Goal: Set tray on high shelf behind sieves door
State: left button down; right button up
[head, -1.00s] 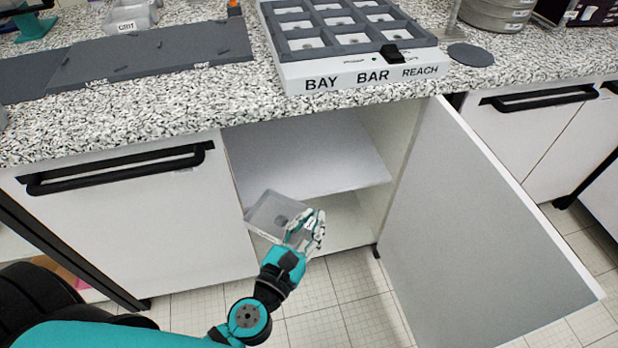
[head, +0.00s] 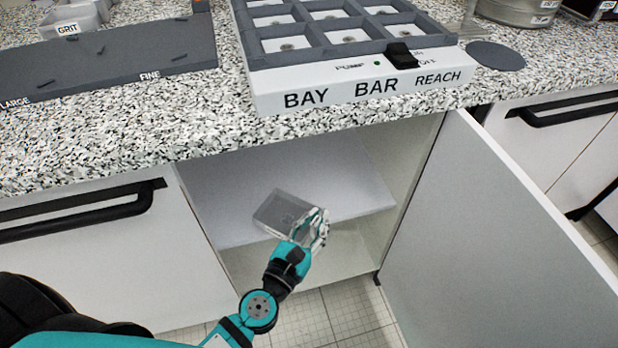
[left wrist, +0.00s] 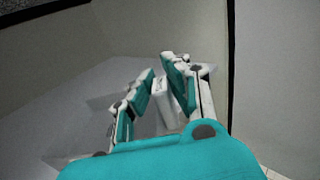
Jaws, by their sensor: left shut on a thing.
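The tray (head: 280,211) is a small, clear, shallow box. My left gripper (head: 318,228) is shut on its right edge. In the head view the tray shows against the upper shelf (head: 225,190) of the open cabinet; I cannot tell whether it touches the shelf. The cabinet door (head: 500,240) stands wide open to the right of my gripper. In the left wrist view my left gripper (left wrist: 160,92) has its fingers around a pale edge, and the shelf (left wrist: 70,110) lies beyond. My right gripper is in neither view.
The speckled counter (head: 200,135) overhangs the cabinet. On it stand a gridded device marked BAY BAR REACH (head: 380,92), a dark board (head: 110,55) and metal sieves (head: 515,10). The shelf is otherwise bare. A closed door with a black handle (head: 80,215) is at the left.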

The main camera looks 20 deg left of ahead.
pick_arm(q)
jog(key=w, duration=0.2)
jog(key=w+a, duration=0.1)
jog(key=w, duration=0.4)
jog(key=shift+a+f, duration=0.15)
jog(key=shift+a, duration=0.2)
jog(key=w, duration=0.1)
jog(key=w+a, duration=0.1)
jog(key=w, duration=0.3)
jog(key=shift+a+f, duration=0.15)
jog(key=shift+f, duration=0.25)
jog(key=shift+w+a+f, duration=0.1)
jog(key=shift+w+a, duration=0.05)
jog(key=shift+w, duration=0.45)
notch_tip(320, 180, down, 2)
jog(key=b, duration=0.2)
jog(key=shift+f+b, duration=0.25)
jog(key=shift+b, duration=0.1)
jog(key=shift+f+b, duration=0.45)
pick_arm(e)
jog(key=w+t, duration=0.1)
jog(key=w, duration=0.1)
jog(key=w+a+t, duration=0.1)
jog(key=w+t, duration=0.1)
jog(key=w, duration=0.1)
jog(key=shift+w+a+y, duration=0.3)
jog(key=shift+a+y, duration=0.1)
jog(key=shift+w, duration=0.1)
